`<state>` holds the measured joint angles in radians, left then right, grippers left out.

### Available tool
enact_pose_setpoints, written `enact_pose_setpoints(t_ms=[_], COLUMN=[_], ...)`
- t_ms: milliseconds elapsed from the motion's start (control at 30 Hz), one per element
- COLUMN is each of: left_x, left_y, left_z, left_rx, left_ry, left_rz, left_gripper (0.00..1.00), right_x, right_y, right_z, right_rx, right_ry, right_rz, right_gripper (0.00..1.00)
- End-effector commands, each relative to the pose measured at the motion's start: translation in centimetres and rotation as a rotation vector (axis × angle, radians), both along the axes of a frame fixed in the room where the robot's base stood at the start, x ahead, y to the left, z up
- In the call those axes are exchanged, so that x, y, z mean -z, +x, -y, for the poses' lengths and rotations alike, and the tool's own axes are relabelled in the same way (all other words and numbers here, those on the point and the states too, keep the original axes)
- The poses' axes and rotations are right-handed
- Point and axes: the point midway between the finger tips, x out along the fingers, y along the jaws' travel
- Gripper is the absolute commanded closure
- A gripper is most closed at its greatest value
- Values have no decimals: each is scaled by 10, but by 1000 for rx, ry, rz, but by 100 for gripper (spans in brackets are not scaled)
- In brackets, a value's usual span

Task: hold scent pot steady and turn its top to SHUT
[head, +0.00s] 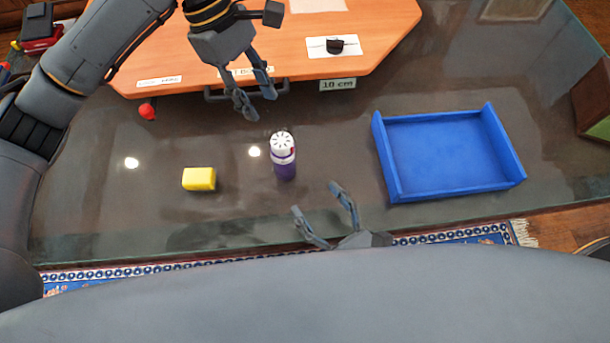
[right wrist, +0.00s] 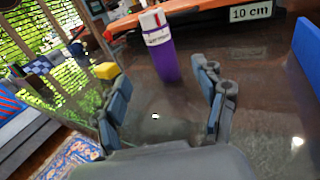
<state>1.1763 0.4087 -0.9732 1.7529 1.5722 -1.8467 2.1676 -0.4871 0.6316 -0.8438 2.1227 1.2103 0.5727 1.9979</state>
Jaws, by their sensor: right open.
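The scent pot stands upright on the dark glossy table in the head view, with a purple body (head: 285,171) and a white slotted top (head: 281,141). A red mark shows on the top's side, and the lettering is too small to read. The pot also shows in the right wrist view (right wrist: 164,60), beyond the fingertips. My right gripper (head: 316,198) is open and empty, nearer the front edge and right of the pot; its fingers also show in the right wrist view (right wrist: 162,85). My left gripper (head: 259,106) is open and empty, above and behind the pot.
A yellow block (head: 199,179) lies left of the pot, and a blue tray (head: 445,192) stands to the right. An orange board (head: 300,55) with a handle and a "10 cm" label (head: 337,84) is behind. A small red ball (head: 147,111) lies at back left.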

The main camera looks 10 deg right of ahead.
Motion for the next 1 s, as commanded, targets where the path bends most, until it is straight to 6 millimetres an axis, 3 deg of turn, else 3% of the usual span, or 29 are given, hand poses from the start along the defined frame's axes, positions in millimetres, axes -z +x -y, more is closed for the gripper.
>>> enact_pose_setpoints(t_ms=[600,1000], left_x=[0,0], left_y=[0,0], left_z=[0,0], left_rx=[0,0], left_ry=[0,0], left_rz=[0,0], left_gripper=[62,62], right_x=[-1,-1], right_y=[99,115], right_z=[-50,-58], right_rx=[0,-1], right_ry=[-4,-5], right_rz=[6,6], right_gripper=[29,29])
